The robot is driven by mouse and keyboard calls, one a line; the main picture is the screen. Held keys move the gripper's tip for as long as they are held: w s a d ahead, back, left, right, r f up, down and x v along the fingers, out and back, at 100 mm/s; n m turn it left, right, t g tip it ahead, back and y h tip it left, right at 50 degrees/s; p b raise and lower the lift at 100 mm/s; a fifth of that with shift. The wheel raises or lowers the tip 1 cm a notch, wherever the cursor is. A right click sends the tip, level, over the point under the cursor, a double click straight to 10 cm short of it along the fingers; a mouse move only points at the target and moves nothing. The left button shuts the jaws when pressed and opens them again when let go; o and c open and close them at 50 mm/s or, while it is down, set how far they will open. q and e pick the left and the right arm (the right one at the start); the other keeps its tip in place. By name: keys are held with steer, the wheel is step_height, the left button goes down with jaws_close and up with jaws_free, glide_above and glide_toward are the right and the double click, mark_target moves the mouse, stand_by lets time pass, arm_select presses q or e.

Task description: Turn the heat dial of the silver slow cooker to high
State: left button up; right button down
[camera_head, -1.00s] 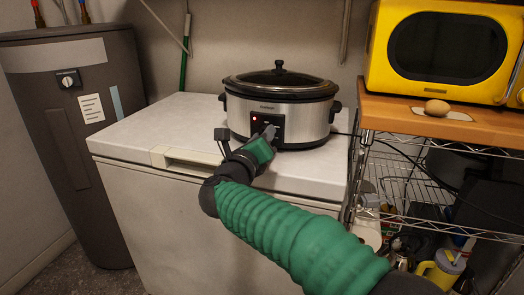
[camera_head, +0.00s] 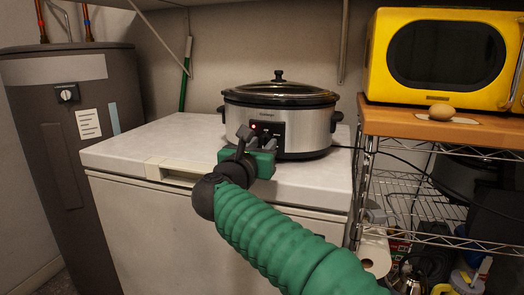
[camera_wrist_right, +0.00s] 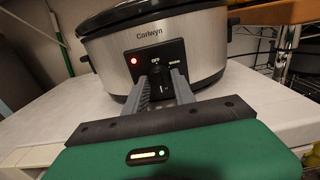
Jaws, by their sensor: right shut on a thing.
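The silver slow cooker (camera_head: 308,128) with black lid stands upright on the white chest freezer. Its black control panel has a lit red light, which also shows in the right wrist view (camera_wrist_right: 135,61). The heat dial (camera_wrist_right: 159,88) is a black knob low on the panel, with small labels above it. My right gripper (camera_head: 258,136) is at the panel, its two grey fingers (camera_wrist_right: 160,86) on either side of the dial and shut on it. The fingers partly hide the dial, and its exact setting is hard to read. My left gripper is not in view.
The white freezer top (camera_head: 150,143) is clear left of the cooker. A dark cable runs from the cooker towards the shelf.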

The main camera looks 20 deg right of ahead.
stand_by(0.4)
steer(key=c, duration=1)
jaws_free()
steer(key=shift+w, duration=0.15)
steer(key=shift+c, duration=0.2)
